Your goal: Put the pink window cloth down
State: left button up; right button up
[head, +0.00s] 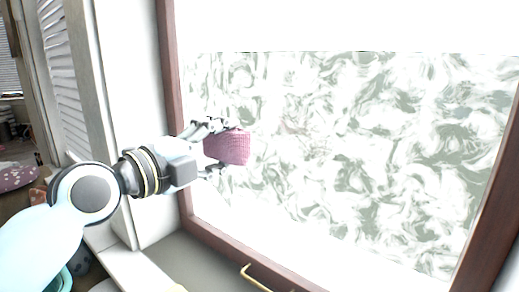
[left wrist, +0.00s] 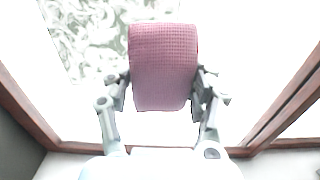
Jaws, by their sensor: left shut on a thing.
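The pink window cloth (head: 229,147) is a ribbed pink pad held up in front of the window pane in the head view. My left gripper (head: 222,146) is shut on it, with a finger on each side. In the left wrist view the cloth (left wrist: 163,65) stands between the two fingers of my left gripper (left wrist: 162,92). I cannot tell whether the cloth touches the glass. My right gripper is in neither view.
The window pane (head: 350,160) has a grey-green swirled patch and a brown wooden frame (head: 172,100). A brass handle (head: 255,279) sits on the lower frame. A pale sill (head: 150,272) runs below. White shutters (head: 62,75) stand at the left.

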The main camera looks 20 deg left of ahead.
pick_arm(q)
jog(key=s+h, duration=0.1)
jog(key=s, duration=0.1)
jog(key=s+f+m, duration=0.1)
jog(key=s, duration=0.2)
jog(key=s+d+g+h+b, duration=0.1)
jog(key=s, duration=0.1)
jog(key=shift+s+d+f+m+h, duration=0.1)
jog(key=shift+s+f+m+h, duration=0.2)
jog(key=shift+s+m, duration=0.1)
jog(key=shift+r+g, duration=0.1)
jog(key=shift+g, duration=0.2)
